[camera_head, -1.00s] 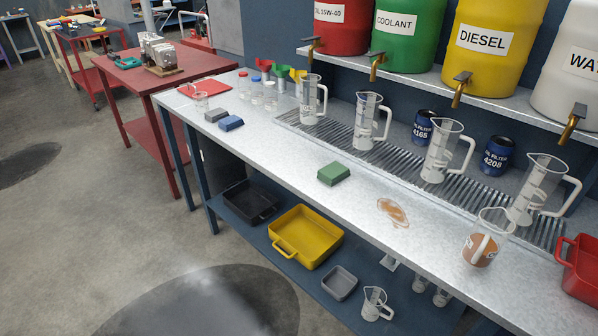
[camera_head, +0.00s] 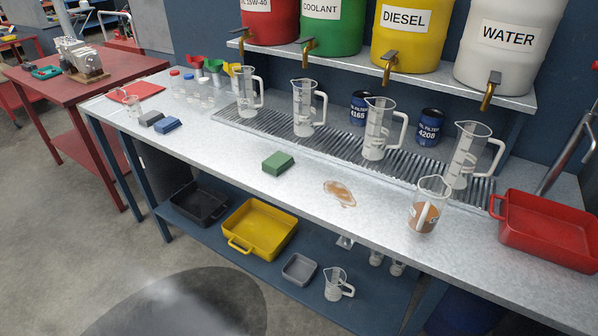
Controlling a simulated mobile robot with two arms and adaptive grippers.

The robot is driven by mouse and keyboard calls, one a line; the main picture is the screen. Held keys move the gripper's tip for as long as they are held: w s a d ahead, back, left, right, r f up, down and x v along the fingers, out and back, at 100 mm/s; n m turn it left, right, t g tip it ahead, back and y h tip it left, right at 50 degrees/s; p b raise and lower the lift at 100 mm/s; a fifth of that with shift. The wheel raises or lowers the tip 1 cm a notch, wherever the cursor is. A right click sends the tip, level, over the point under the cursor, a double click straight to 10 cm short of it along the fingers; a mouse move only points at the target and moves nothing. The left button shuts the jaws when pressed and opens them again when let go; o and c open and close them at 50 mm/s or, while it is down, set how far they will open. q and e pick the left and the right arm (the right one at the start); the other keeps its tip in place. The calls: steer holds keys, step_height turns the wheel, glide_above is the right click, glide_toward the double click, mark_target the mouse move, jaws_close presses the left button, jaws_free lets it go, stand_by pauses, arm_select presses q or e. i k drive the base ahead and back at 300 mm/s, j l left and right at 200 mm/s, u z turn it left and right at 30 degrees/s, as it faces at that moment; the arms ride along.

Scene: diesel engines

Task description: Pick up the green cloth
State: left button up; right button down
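The green cloth (camera_head: 278,162) is a small folded block lying flat on the grey metal workbench (camera_head: 225,157), near the middle of its top. A brown spill (camera_head: 340,193) lies on the bench to its right, apart from it. Neither of my grippers shows in the head view.
A jug of brown liquid (camera_head: 428,205) and a red tray (camera_head: 547,230) stand at the right. Clear jugs (camera_head: 303,108) stand on the drain grate behind the cloth. Blue (camera_head: 167,125) and grey (camera_head: 151,118) cloths lie left. The bench around the green cloth is clear.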

mark_target(278, 163)
steer(key=z, duration=0.25)
steer(key=i+j+z, duration=0.1)
steer(key=j+z, duration=0.15)
steer(key=z, duration=0.2)
steer(key=i+j+z, duration=0.1)
steer(key=j+z, duration=0.15)
steer(key=z, duration=0.15)
steer(key=j+z, duration=0.3)
steer(key=z, duration=0.15)
steer(key=j+z, duration=0.4)
steer(key=l, duration=0.1)
